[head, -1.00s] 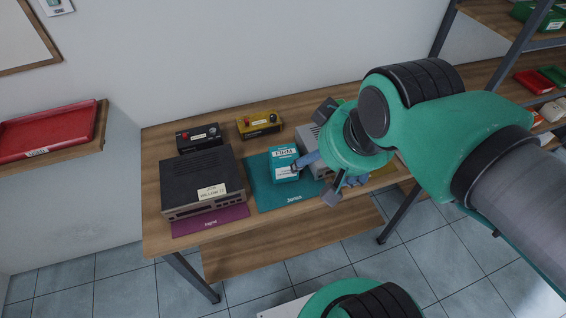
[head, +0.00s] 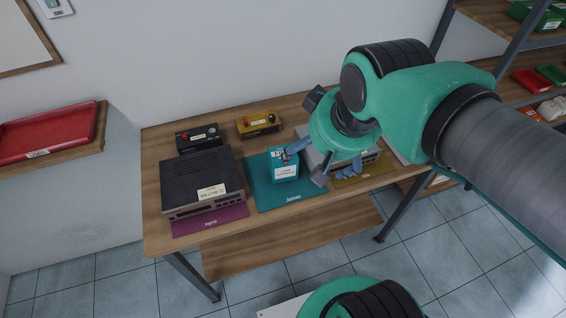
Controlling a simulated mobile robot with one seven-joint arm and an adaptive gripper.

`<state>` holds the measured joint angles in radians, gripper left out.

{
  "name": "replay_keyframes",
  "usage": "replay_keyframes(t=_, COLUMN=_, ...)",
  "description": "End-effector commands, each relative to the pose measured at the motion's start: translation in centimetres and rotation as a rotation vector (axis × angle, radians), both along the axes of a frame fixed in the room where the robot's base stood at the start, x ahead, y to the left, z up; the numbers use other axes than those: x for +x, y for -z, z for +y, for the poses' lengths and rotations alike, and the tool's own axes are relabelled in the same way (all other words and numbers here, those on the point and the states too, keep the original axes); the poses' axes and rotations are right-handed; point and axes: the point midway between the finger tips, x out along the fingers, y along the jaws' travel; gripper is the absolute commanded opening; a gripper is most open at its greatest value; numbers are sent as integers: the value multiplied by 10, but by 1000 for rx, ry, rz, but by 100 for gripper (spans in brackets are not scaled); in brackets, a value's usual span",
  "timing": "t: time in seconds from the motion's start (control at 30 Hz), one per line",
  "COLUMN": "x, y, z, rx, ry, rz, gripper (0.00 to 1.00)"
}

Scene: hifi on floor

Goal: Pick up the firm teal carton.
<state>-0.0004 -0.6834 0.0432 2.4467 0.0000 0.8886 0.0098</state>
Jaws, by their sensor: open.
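The teal carton (head: 284,174) with white labels stands on a teal mat (head: 264,194) on the wooden table. My gripper (head: 292,153) is open, its fingers at the carton's upper right side in the picture. One finger overlaps the carton's top. I cannot tell whether it touches the carton or is above it. The gripper's body hides part of the carton's top and right side.
A dark hi-fi unit (head: 200,180) stands left of the carton on a purple mat (head: 210,220). A black box (head: 198,137) and a yellow box (head: 258,124) stand behind. A grey unit (head: 312,150) and blue gloves (head: 350,170) lie right, partly hidden by my arm.

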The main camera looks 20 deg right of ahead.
Motion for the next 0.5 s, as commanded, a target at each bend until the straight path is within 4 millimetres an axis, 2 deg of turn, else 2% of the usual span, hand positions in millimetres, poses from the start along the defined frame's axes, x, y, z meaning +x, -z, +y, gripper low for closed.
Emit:
replay_keyframes(t=0.2, x=43, y=-1, z=0, rx=6, ry=13, rz=78, gripper=92)
replay_keyframes(t=0.5, x=106, y=18, z=1, rx=13, ry=35, rz=190, gripper=92)
